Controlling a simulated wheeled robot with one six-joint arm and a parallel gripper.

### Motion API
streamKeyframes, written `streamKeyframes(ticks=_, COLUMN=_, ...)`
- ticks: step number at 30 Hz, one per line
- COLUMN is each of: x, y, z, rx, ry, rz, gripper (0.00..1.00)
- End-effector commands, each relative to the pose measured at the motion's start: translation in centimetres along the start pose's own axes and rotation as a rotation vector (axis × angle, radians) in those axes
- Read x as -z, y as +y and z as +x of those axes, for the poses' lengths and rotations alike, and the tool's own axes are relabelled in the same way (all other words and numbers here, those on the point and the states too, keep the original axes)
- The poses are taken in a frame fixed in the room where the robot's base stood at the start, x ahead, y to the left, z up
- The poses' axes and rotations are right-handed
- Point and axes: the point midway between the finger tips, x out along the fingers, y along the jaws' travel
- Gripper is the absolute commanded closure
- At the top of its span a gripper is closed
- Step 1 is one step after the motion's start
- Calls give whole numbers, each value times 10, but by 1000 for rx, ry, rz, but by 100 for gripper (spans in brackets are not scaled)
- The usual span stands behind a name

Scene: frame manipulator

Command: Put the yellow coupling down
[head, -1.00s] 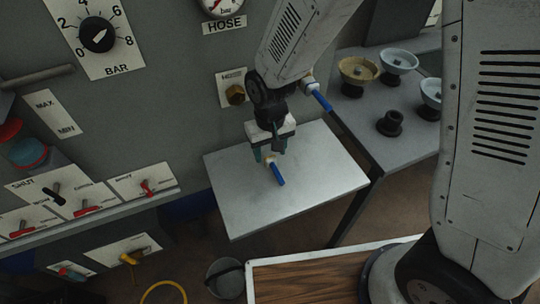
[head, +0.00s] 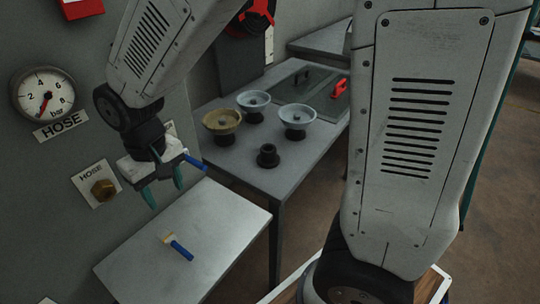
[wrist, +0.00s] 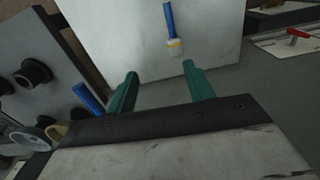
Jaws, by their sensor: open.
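The yellow coupling (head: 167,237), a small pale yellow piece with a blue handle, lies on the bare metal shelf. It also shows in the wrist view (wrist: 175,45), beyond the fingertips, with its blue handle pointing away. My gripper (head: 164,190) is above the shelf, up and back from the coupling, with clear air between them. Its two green fingers are apart and empty in the wrist view (wrist: 160,70). Nothing hides the coupling.
A second blue handle (head: 195,163) shows just right of my gripper; its mount is hidden. The grey table (head: 245,165) behind holds a yellow bowl-shaped piece (head: 222,121), two pale ones and a black fitting (head: 267,156). The HOSE panel stands at left. Most of the metal shelf (head: 215,215) is clear.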

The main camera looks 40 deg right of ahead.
Motion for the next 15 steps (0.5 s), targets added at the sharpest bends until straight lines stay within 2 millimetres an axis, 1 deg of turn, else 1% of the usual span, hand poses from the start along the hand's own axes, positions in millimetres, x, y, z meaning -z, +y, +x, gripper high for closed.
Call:
streamKeyframes(ticks=1, x=-10, y=16, z=-19, rx=2, ry=18, rz=24, gripper=48)
streamKeyframes(ticks=3, x=-30, y=39, z=-42, rx=3, ry=32, rz=54, gripper=48)
streamKeyframes(ticks=5, x=-49, y=56, z=-60, rx=2, ry=42, rz=77, gripper=48)
streamKeyframes(ticks=6, x=-63, y=67, z=-70, rx=1, ry=48, rz=95, gripper=48)
streamKeyframes(ticks=8, x=-85, y=81, z=-84, rx=-1, ry=57, rz=118, gripper=48)
streamKeyframes(ticks=10, x=-111, y=95, z=-98, rx=-4, ry=69, rz=147, gripper=48)
streamKeyframes(ticks=12, x=-137, y=106, z=-108, rx=-8, ry=79, rz=175, gripper=48)
streamKeyframes(ticks=15, x=-170, y=116, z=-116, rx=-13, ry=90, rz=207, gripper=48)
